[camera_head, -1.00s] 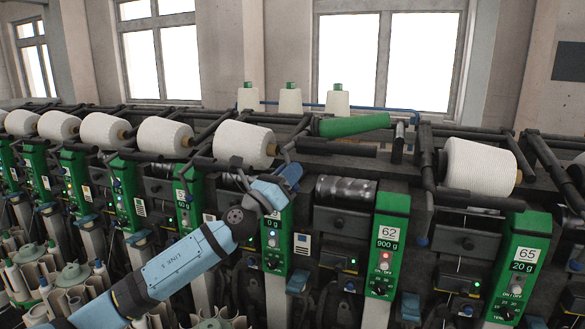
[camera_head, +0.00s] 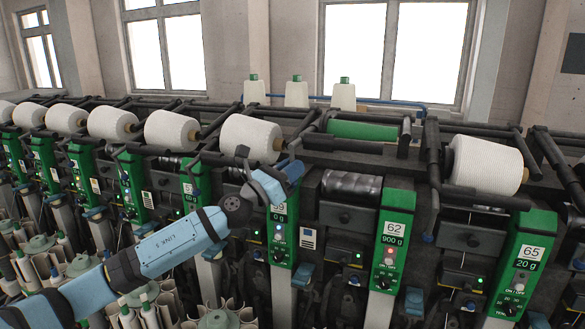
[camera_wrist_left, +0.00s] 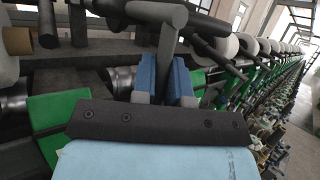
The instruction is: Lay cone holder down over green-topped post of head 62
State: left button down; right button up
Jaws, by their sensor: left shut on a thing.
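The dark cone holder bar (camera_head: 345,146) runs just in front of this cylinder. My left gripper (camera_head: 295,168) is at the left end of this bar. In the wrist view its blue fingers (camera_wrist_left: 166,78) are shut on a dark rod (camera_wrist_left: 169,45) of the holder, below a thicker dark crossbar (camera_wrist_left: 155,12). The fingertips are hard to see in the head view.
A white cone (camera_head: 251,138) sits just left of my gripper, and another (camera_head: 485,166) sits at head 65. A dark grooved drum (camera_head: 351,186) lies below the holder. Several white cones line the left. Small green-topped cones (camera_head: 296,92) stand behind.

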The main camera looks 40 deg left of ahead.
pick_arm(q)
jog(key=c, duration=1.2)
grip_release()
jog(key=shift+o, duration=0.2)
jog(key=shift+s+f+b, duration=0.25)
jog(key=shift+s+b, duration=0.05)
jog(key=b+v, duration=0.6)
jog(key=v, duration=0.7)
jog(key=shift+a+r, duration=0.1)
